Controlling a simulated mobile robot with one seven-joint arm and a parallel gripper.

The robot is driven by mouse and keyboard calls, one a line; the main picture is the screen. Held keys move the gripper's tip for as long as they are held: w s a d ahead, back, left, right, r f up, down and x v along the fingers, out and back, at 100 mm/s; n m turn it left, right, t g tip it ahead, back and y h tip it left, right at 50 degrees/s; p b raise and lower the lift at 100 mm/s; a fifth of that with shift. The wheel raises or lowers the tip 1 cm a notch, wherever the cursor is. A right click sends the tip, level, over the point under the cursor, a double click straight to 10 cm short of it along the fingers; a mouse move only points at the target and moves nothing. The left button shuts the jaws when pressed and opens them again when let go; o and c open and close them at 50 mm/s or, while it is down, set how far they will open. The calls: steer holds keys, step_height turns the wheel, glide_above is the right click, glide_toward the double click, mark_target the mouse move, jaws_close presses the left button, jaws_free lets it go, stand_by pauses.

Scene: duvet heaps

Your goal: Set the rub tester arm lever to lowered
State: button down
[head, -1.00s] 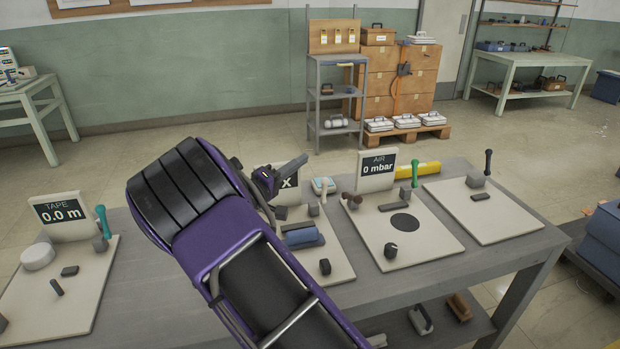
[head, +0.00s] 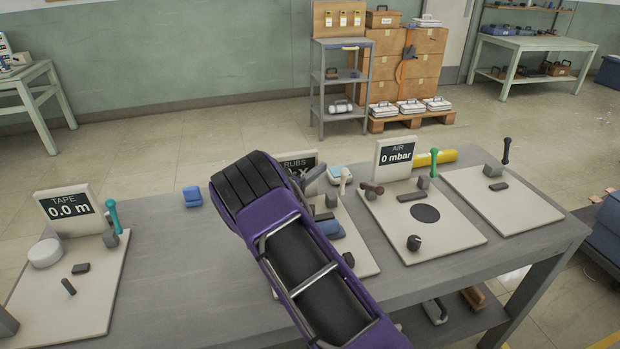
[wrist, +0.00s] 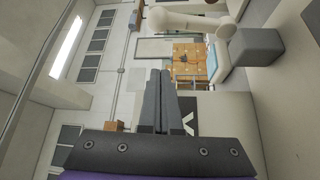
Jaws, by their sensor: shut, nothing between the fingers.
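The rub tester (head: 362,262) is a pale board in the middle of the bench with a RUBS display (head: 298,160), partly hidden by my arm. A cream lever (head: 345,180), which looks like its arm lever, stands roughly upright beside the display. In the wrist view the lever (wrist: 185,20) shows large at the top, with a dark grey block (wrist: 260,48) to its right. My gripper (wrist: 160,72) is shut and empty, its fingers pointing past the display, apart from the lever. In the head view the gripper (head: 314,174) shows only partly, in front of the display.
The TAPE station (head: 75,285) is at the left. The AIR station (head: 455,232) and another board (head: 520,208) with a black-handled lever are to the right. A small blue block (head: 192,196) lies near the bench's back edge. The bench (head: 170,260) is clear between TAPE and my arm.

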mark_target(332, 194)
steer(key=d, duration=0.3)
steer(key=shift+d+p, duration=0.2)
steer(key=shift+p, duration=0.1)
steer(key=shift+s+d+f, duration=0.15)
steer(key=shift+s+d, duration=0.2)
steer(key=shift+s, duration=0.25)
